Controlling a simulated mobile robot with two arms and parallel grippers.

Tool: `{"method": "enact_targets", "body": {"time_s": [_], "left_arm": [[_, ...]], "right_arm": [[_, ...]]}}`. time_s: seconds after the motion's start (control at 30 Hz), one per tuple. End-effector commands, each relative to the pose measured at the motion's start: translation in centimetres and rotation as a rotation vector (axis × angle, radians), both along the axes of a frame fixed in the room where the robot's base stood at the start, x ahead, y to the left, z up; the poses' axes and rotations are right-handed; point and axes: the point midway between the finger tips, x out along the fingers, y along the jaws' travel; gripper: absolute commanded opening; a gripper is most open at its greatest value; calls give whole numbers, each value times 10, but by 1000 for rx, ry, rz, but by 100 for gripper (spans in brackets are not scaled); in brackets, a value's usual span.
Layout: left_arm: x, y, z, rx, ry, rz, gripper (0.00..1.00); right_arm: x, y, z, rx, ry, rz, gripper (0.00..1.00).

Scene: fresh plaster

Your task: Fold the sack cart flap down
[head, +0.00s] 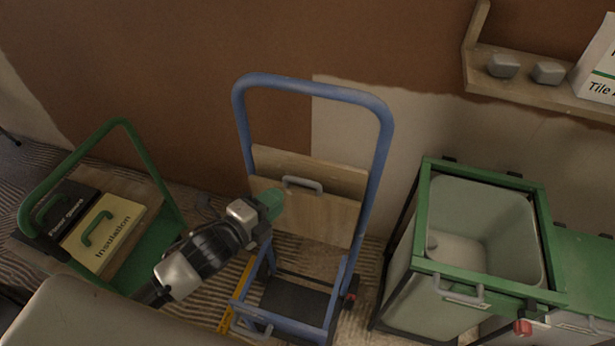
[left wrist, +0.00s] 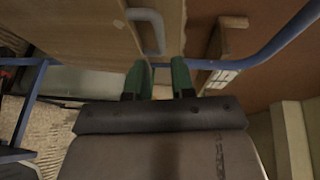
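The blue sack cart (head: 385,150) stands upright in the middle of the head view. Its wooden flap (head: 335,215) is raised against the frame and carries a grey bar handle (head: 302,185) near its upper part. My left gripper (head: 273,200) is in front of the flap, just below and left of the handle. In the left wrist view the green fingers (left wrist: 160,68) are apart with nothing between them. The handle (left wrist: 150,30) shows beyond the fingertips there, on the flap (left wrist: 100,25). My right gripper is not in view.
A green-framed grey bin (head: 490,220) stands close on the right. A wooden shelf (head: 530,92) with grey blocks is on the wall at upper right.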

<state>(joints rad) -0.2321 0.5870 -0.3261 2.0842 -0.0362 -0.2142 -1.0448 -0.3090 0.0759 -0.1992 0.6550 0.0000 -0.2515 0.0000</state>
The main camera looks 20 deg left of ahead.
Motion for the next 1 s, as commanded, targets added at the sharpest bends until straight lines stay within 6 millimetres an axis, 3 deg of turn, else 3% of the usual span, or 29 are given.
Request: {"method": "enact_targets", "body": {"time_s": [0.3, 0.5, 0.9, 1.0], "left_arm": [[52, -23, -7, -2, -1, 1, 24], [73, -33, -11, -2, 1, 1, 24], [79, -36, -12, -1, 2, 0, 24], [79, -36, -12, -1, 2, 0, 9]], "right_arm": [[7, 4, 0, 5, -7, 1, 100], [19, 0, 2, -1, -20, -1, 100], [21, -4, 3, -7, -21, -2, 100], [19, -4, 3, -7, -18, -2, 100]]}}
